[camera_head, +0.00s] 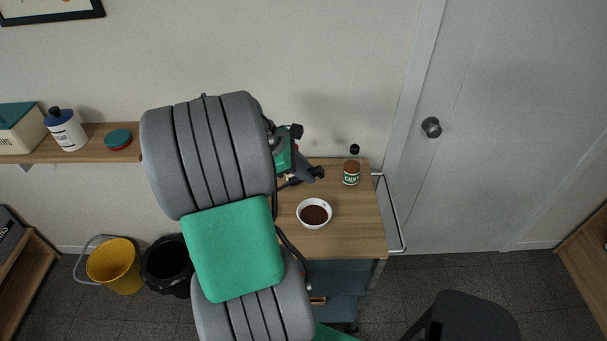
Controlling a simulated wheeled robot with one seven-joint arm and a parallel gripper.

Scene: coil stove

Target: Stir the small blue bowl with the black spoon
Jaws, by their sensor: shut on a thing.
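A small bowl (301,221) stands on the wooden top of a cart. It looks white rather than blue and holds dark brown contents. My gripper (319,173) is above the cart top, behind the bowl and apart from it in the picture. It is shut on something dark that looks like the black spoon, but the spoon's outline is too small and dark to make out. My arm hides the left part of the cart top. No other spoon shows.
A jar (351,173) with a black lid and brown contents stands right of my gripper on the cart top (360,235). A metal rail runs along the cart's right side. A yellow bucket (114,266), a black bin (168,265) and a black chair (462,318) stand on the floor.

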